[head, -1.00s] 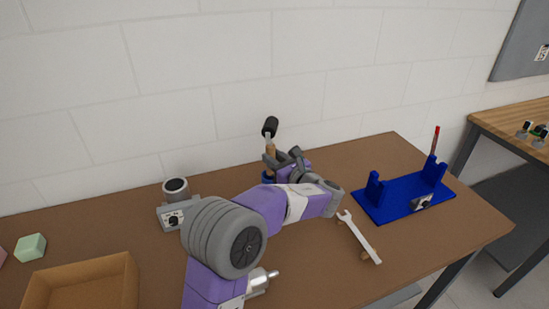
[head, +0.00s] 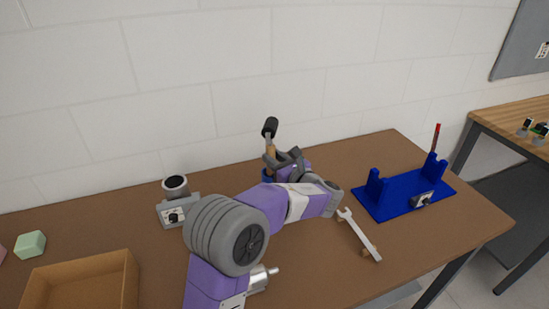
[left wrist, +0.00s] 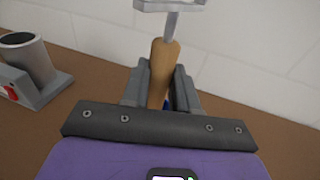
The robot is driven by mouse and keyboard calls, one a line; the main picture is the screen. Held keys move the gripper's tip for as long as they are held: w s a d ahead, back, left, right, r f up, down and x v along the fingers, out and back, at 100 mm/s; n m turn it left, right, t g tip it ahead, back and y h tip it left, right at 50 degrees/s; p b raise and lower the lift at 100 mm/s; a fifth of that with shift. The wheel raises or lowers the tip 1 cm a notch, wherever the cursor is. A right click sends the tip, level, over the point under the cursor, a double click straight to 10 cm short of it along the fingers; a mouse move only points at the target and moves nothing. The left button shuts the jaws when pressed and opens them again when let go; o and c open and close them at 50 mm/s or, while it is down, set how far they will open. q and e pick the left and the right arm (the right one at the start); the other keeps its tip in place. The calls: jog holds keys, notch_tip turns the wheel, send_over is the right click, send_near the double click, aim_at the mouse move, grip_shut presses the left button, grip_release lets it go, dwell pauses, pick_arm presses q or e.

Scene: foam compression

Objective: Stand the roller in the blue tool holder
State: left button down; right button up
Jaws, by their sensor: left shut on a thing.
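The roller has a black head (head: 270,127) and a wooden handle (head: 270,152) and stands nearly upright near the back of the table. My left gripper (head: 277,160) is shut on the handle; the left wrist view shows the wooden handle (left wrist: 162,72) between its grey fingers (left wrist: 160,88). The blue tool holder (head: 267,175) shows only in part, at the foot of the handle, mostly hidden behind my gripper. I cannot tell how deep the handle sits in it. My right gripper is not in view.
A grey device with a dark-topped cylinder (head: 176,190) stands left of the gripper. A wrench (head: 359,235) lies to the right, before a blue stand (head: 405,195). A cardboard box (head: 80,290) and green cube (head: 30,244) are at the left. The wall is close behind.

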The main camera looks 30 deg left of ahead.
pick_arm(q)
jog(key=shift+f+b, duration=1.25)
jog(key=shift+f, duration=1.2)
jog(key=c, duration=0.8)
grip_release()
jog(key=p+v, duration=0.2)
jog(key=v, duration=0.5)
jog(key=shift+s+d, duration=0.15)
jog(key=shift+d, duration=0.2)
